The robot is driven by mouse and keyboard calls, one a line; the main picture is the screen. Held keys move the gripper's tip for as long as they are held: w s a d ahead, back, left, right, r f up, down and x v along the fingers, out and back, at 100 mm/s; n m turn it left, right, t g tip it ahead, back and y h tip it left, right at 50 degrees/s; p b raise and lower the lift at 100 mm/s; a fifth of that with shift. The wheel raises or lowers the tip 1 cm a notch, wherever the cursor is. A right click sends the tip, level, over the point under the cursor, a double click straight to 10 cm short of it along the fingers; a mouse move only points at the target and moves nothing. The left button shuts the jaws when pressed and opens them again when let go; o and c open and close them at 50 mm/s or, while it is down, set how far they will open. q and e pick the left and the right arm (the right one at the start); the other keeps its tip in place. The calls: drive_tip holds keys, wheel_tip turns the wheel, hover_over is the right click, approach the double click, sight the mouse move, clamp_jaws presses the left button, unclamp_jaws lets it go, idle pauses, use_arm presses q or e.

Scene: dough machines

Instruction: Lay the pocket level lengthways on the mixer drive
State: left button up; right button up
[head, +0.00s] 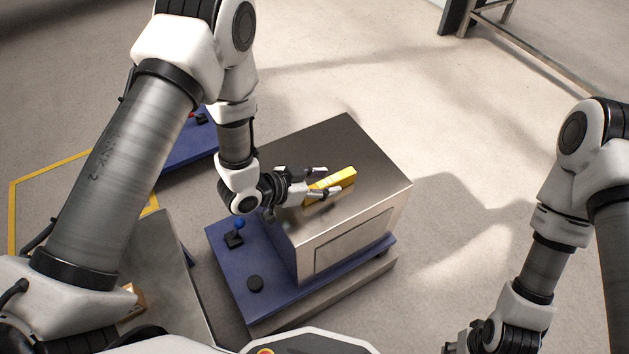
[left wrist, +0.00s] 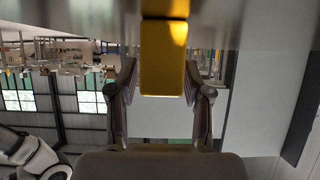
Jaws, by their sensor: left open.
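The pocket level is a yellow bar (head: 345,178) on or just over the brushed-metal top of the mixer drive (head: 345,140), a box on a blue base. Its long side runs roughly parallel to the box's front edge. My left gripper (head: 319,182) is open, low over the top, with a finger on either side of the level's near end. In the left wrist view the level (left wrist: 164,60) shows between the two open fingers (left wrist: 165,95), with gaps beside it. Whether the level touches the metal is hard to tell. My right gripper is mostly cut off at the bottom edge.
Another blue base (head: 185,150) stands behind my left arm. A metal-topped surface (head: 165,290) lies at lower left. Floor to the right is clear.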

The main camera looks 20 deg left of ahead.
use_arm(q)
drive_tip(key=p+v, duration=0.3)
drive_tip(key=v, duration=0.8)
drive_tip(key=shift+w+r, duration=0.1)
drive_tip(key=shift+s+a+r, duration=0.15)
drive_tip(key=shift+s+a, duration=0.2)
drive_tip(key=shift+s, duration=0.05)
drive_tip(key=s+f+n+g+y, duration=0.1)
drive_tip(key=f, duration=0.1)
drive_tip(key=s+a+f+n+g+y, duration=0.1)
drive_tip(key=s+f, duration=0.1)
drive_tip(key=f, duration=0.1)
drive_tip(key=s+a+f+n+y, duration=0.1)
drive_tip(key=s+f, duration=0.1)
drive_tip(key=f, duration=0.1)
drive_tip(key=shift+s+f+g, duration=0.1)
drive_tip(key=shift+f+g, duration=0.05)
drive_tip(key=shift+g, duration=0.25)
drive_tip(key=s+a+f+n+g+y, duration=0.2)
drive_tip(key=s+f+n+g, duration=0.1)
drive_tip(key=s, duration=0.3)
drive_tip(key=s+a+f+n+g+y, duration=0.2)
drive_tip(key=s+a+f+n+y, duration=0.1)
drive_tip(key=s, duration=0.4)
drive_tip(key=shift+s+f+g+y, duration=0.3)
drive_tip(key=shift+f+g, duration=0.1)
drive_tip(key=shift+f, duration=0.4)
